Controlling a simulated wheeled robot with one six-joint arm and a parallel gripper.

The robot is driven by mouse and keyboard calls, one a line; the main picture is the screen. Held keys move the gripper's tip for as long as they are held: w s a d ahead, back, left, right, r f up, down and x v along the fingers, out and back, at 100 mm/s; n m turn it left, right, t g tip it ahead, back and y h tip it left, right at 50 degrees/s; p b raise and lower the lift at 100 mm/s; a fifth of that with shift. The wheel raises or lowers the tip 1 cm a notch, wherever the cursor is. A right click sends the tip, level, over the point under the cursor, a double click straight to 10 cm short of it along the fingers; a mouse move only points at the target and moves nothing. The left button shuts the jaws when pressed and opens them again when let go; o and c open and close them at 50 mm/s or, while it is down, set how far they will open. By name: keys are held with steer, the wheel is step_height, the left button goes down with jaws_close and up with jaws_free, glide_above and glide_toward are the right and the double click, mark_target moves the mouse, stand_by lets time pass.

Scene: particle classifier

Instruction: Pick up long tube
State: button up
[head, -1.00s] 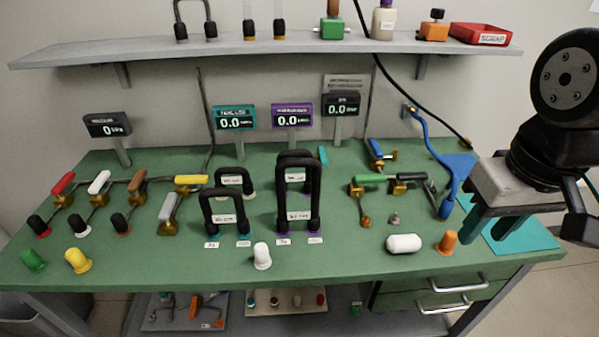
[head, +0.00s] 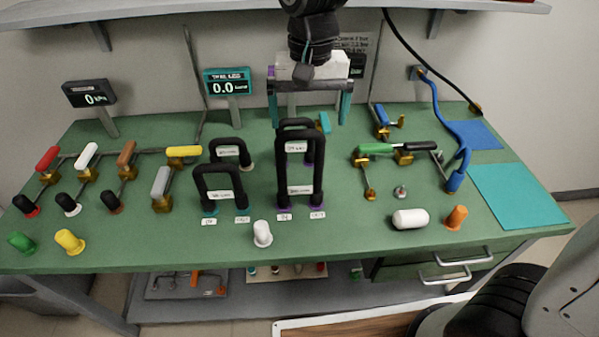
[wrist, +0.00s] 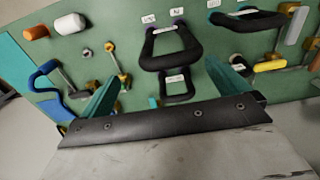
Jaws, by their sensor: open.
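Two tall black U-shaped tubes with white labels stand one behind the other mid-bench. The front long tube (head: 284,170) partly hides the rear one (head: 298,123). In the wrist view the larger black loop (wrist: 149,48) lies beyond the smaller-looking one (wrist: 178,99), between and ahead of the fingers. My gripper (head: 309,112) has two teal fingers spread wide, with nothing between them. It hangs over the back of the bench, above and behind the tubes, apart from them. The fingers also show in the wrist view (wrist: 168,88).
Two shorter black U-tubes (head: 200,183) stand left of the long ones. A white capped piece (head: 262,233) stands in front. Displays (head: 228,82) rise behind; a shelf edge (head: 120,10) is overhead.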

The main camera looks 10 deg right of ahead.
mark_target(300, 139)
steer(key=shift+w+a+f, duration=0.3)
steer(key=shift+a+f, duration=0.4)
steer(key=shift+a, duration=0.2)
steer(key=f, duration=0.7)
steer(key=shift+s+d+f, duration=0.15)
steer(key=shift+s, duration=0.05)
steer(key=c, duration=1.1)
steer(key=shift+r, duration=0.2)
